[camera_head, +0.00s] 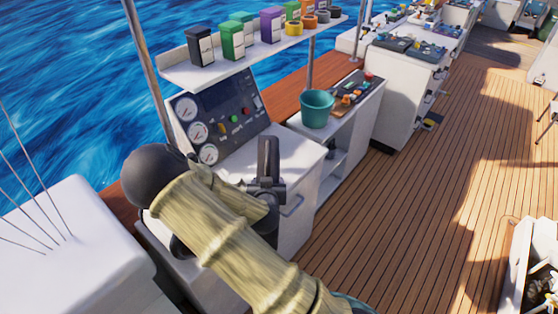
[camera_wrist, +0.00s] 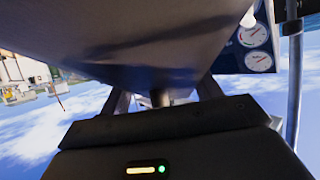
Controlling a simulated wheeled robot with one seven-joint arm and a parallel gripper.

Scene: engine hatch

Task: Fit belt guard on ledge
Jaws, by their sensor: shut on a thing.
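In the wrist view a large, smooth grey curved piece, which looks like the belt guard (camera_wrist: 150,45), fills the upper part. My gripper (camera_wrist: 161,97) is shut on a short stem or handle beneath it. In the head view my gripper's dark end (camera_head: 268,165) is over the white counter (camera_head: 292,150), in front of the gauge panel. The guard cannot be made out there, as my sleeved arm covers that area. I cannot tell which surface is the ledge, or whether the guard touches anything.
The gauge panel (camera_head: 222,118) stands behind the counter. A shelf (camera_head: 250,52) with several coloured containers is above it, held by metal posts. A teal bucket (camera_head: 317,108) stands on the cabinet to the right. The wooden deck (camera_head: 410,215) at right is largely clear.

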